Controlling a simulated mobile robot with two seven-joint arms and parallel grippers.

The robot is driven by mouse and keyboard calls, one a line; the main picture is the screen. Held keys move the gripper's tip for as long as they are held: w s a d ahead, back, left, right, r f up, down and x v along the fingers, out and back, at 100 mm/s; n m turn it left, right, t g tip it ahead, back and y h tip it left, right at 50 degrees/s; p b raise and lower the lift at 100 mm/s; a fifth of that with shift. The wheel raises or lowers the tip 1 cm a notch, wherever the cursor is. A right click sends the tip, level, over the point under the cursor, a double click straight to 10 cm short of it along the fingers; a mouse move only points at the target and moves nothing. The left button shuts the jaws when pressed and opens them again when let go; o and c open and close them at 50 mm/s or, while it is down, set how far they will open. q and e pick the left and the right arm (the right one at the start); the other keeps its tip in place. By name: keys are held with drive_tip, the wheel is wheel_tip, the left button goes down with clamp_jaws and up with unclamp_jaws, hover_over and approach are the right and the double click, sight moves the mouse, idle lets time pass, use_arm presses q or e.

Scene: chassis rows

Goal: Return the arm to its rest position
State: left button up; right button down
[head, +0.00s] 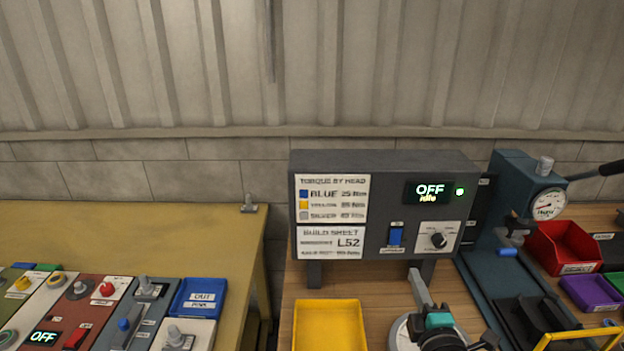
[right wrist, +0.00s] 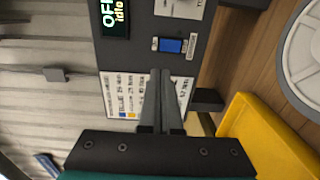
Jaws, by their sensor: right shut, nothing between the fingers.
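My right gripper (head: 416,273) shows at the bottom of the head view, its grey fingers pointing toward the dark control box and its teal body behind them. In the right wrist view the fingers (right wrist: 160,74) are together with nothing between them. They point at the front of the control box (head: 385,180), which carries a blue switch (head: 396,236), a black knob (head: 438,240) and a display reading OFF idle. Whether the fingertips touch the box is hard to tell; they look apart from it. My left gripper is not in view.
A yellow tray (head: 328,329) stands left of my right gripper, with a grey round plate (head: 400,334) partly behind the arm. A blue press with a gauge (head: 546,205) and red and purple bins (head: 592,292) are at right. Control panels lie on the left yellow table (head: 130,235).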

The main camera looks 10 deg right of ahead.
drive_tip(key=s+a+f+m+g+y, duration=0.1)
drive_tip(key=s+a+f+m+g, duration=0.3)
drive_tip(key=s, duration=0.4)
drive_tip(key=s+a+f+m+g+y, duration=0.2)
drive_tip(key=s+a+m+g, duration=0.3)
drive_tip(key=s+a, duration=0.15)
drive_tip(key=s+a+f+m+g+y, duration=0.1)
drive_tip(key=s+a+f+m+g, duration=0.3)
drive_tip(key=s, duration=0.4)
wheel_tip(320, 180, down, 24)
drive_tip(key=s+g+b, duration=0.1)
drive_tip(key=g+b, duration=0.1)
drive_tip(key=b, duration=0.2)
drive_tip(key=s+d+f+g+b, duration=0.1)
drive_tip(key=s+f+b, duration=0.3)
drive_tip(key=s+f, duration=1.2)
wheel_tip(320, 180, down, 3)
drive_tip(key=shift+d+f, duration=0.1)
drive_tip(key=shift+d, duration=0.8)
drive_tip(key=shift+s, duration=0.1)
